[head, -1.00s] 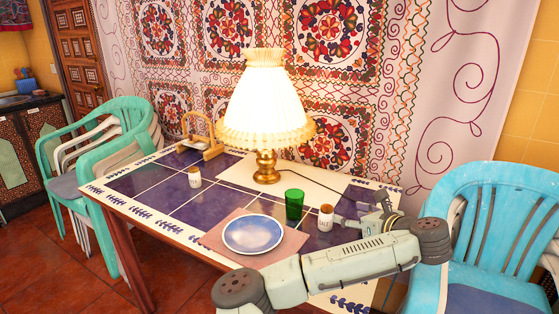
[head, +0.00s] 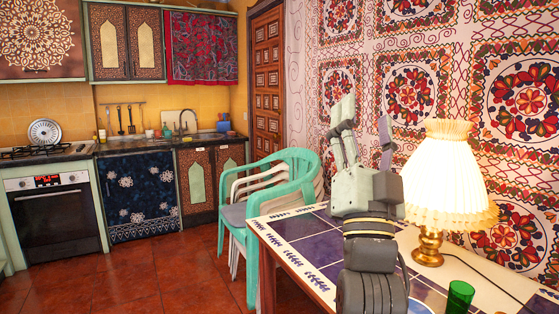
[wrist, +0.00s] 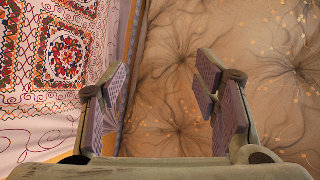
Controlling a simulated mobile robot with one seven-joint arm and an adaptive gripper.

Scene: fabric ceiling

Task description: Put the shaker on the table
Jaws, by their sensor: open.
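My gripper (head: 365,122) points upward above the tiled table (head: 308,243) in the head view. The wrist view shows its fingers (wrist: 162,78) wide apart with nothing between them. The table has dark blue tiles and a white border with blue leaf marks. No shaker can be made out on the part of the table in view; my arm covers some of the tabletop, and its right part is cut off.
A lit lamp (head: 429,245) and a green glass (head: 459,297) stand on the table, right of my arm. Green chairs (head: 290,175) stand at its left end. A kitchen counter (head: 130,146) with a sink and oven lies far left, across open floor (head: 170,265).

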